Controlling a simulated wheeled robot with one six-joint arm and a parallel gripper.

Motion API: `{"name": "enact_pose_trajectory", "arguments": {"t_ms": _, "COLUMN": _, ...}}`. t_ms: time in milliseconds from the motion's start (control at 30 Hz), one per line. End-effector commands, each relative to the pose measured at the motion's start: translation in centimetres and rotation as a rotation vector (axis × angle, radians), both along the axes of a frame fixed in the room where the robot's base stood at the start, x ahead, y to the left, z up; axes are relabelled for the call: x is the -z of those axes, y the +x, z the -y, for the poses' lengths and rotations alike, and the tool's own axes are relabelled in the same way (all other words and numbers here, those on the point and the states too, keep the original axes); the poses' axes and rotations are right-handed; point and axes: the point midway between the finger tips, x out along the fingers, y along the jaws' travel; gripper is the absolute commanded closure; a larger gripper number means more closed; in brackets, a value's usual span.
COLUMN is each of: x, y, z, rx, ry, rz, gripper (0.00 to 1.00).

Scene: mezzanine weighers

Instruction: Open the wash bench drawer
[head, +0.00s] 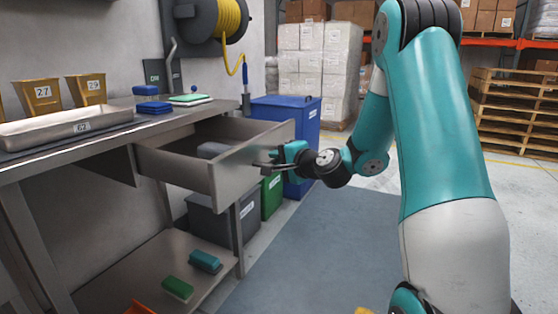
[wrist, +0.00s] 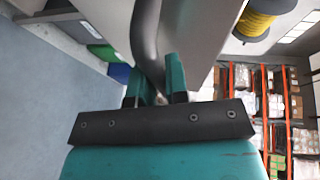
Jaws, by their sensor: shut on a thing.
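The wash bench (head: 75,150) is a grey metal bench at the left of the head view. Its drawer (head: 238,165) is pulled well out, and a grey object (head: 212,149) lies inside it. My gripper (head: 277,166) is at the drawer's front face. In the wrist view the teal fingers (wrist: 160,82) are shut on the dark bar handle (wrist: 147,38) of the drawer. In the head view the fingers partly hide the handle.
Blue (head: 290,120), green (head: 271,195) and grey bins stand beyond and under the drawer. Brushes lie on the lower shelf (head: 140,275). The blue-grey floor mat (head: 315,255) in front is clear.

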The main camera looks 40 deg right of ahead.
Motion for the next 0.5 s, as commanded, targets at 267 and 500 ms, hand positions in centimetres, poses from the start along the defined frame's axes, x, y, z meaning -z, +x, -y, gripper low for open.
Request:
{"name": "enact_pose_trajectory", "arguments": {"t_ms": 267, "x": -0.02, "y": -0.02, "z": 0.23, "rx": 0.006, "ry": -0.003, "rz": 0.001, "gripper": 0.78}}
{"name": "enact_pose_trajectory", "arguments": {"t_ms": 500, "x": -0.02, "y": -0.02, "z": 0.14, "rx": 0.003, "ry": -0.002, "rz": 0.000, "gripper": 0.61}}
